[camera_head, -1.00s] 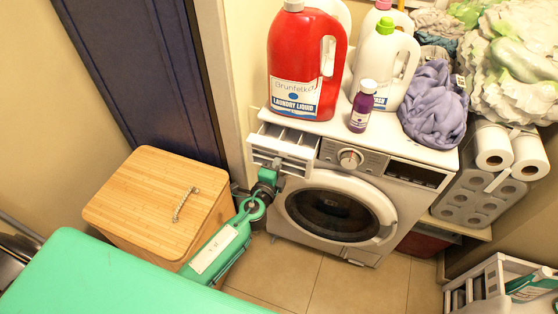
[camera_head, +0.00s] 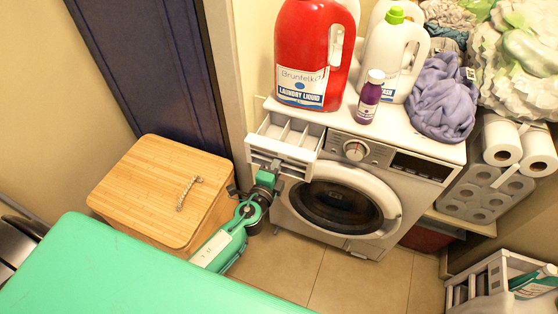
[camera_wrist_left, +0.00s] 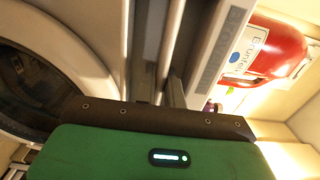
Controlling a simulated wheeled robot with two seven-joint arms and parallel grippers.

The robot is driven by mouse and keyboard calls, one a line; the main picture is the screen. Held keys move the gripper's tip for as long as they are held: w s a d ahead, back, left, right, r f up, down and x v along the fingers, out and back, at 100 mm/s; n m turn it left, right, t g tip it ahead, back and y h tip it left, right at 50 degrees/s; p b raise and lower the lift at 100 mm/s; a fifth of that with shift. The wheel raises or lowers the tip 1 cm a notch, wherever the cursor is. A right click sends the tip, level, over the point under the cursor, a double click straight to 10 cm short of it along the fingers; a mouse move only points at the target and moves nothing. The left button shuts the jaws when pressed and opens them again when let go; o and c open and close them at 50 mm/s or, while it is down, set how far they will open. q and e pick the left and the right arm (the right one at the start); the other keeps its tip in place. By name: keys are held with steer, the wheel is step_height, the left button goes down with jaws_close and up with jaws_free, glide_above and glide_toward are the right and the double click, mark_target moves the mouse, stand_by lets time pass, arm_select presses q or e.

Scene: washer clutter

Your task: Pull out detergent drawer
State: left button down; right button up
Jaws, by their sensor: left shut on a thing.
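The white detergent drawer (camera_head: 284,139) sticks out of the upper left front of the washing machine (camera_head: 402,165), and its compartments show from above. My left gripper (camera_head: 269,168) is at the drawer's front in the head view. In the left wrist view its fingers (camera_wrist_left: 160,85) are shut on the drawer's front edge (camera_wrist_left: 203,55); the exact contact is partly hidden. The round door (camera_head: 340,205) of the washer is shut, below and right of the gripper. My right gripper is not in view.
A wooden box (camera_head: 160,185) with a rope handle stands left of my left arm. A red laundry liquid jug (camera_head: 310,50), a purple bottle (camera_head: 369,97) and a lilac cloth (camera_head: 441,97) are on the washer top. Tiled floor (camera_head: 345,285) in front is clear.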

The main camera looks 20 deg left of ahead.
arm_select(q)
steer(key=shift+s+f, duration=0.1)
steer(key=shift+s+b, duration=0.55)
steer(key=shift+s, duration=1.4)
steer(key=c, duration=1.8)
jaws_free()
steer(key=shift+o, duration=0.2)
